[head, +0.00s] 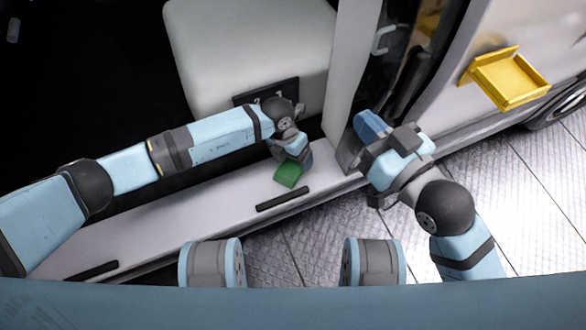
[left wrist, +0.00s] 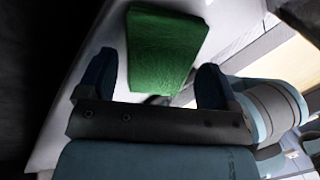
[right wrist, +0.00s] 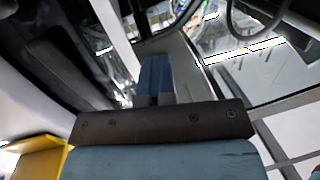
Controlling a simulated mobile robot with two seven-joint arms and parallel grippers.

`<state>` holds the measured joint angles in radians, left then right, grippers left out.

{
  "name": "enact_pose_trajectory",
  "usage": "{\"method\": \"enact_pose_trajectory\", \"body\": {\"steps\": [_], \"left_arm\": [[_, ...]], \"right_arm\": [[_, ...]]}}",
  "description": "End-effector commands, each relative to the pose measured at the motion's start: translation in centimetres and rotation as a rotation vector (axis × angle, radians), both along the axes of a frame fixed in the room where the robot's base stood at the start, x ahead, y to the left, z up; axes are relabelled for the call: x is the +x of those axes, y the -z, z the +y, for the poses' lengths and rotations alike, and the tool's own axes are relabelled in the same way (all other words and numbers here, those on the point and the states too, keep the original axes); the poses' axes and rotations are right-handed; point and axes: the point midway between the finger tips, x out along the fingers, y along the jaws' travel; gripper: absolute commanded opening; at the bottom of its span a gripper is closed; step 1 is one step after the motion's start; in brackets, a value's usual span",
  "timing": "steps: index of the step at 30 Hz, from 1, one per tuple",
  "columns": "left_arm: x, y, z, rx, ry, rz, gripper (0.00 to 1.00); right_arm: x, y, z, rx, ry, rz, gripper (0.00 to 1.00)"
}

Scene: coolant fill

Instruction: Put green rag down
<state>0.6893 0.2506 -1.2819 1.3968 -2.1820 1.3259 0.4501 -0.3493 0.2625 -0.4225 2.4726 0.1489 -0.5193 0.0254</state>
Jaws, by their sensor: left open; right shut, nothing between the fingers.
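The green rag (head: 288,174) lies flat on the pale sill of the vehicle, just below my left gripper (head: 297,165) in the head view. In the left wrist view the rag (left wrist: 163,50) shows between and beyond the two spread fingers of my left gripper (left wrist: 155,85). That gripper is open, and the rag looks free of both fingers. My right gripper (head: 362,125) is up near the door pillar, to the right of the rag. In the right wrist view its fingers (right wrist: 155,78) are together with nothing between them.
A yellow tray (head: 510,80) is fixed to the vehicle's side at upper right. A pale seat-like block (head: 250,50) stands behind the sill (head: 200,225). Dark bars (head: 283,198) lie along the sill's front. Metal plate floor (head: 500,190) is clear at right.

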Motion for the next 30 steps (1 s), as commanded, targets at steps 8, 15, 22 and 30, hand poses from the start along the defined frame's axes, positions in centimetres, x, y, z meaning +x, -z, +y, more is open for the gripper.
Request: {"method": "enact_pose_trajectory", "body": {"steps": [8, 15, 22, 30], "left_arm": [[-0.3, 1.7, -0.4, -0.001, 0.001, -0.001, 0.85], [-0.3, 1.7, -0.4, 0.0, 0.001, 0.0, 0.49], [-0.3, 1.7, -0.4, -0.001, 0.001, -0.001, 0.45], [-0.2, 0.2, -0.4, -0.001, 0.001, -0.001, 0.45]], "right_arm": [[0.5, -0.2, -0.4, -0.038, 0.002, -0.062, 0.0], [0.5, -0.1, -0.3, -0.037, 0.001, -0.06, 0.0], [0.4, 0.0, -0.3, -0.034, 0.002, -0.054, 0.0], [0.3, -0.7, -0.2, -0.017, -0.002, -0.037, 0.0]]}}
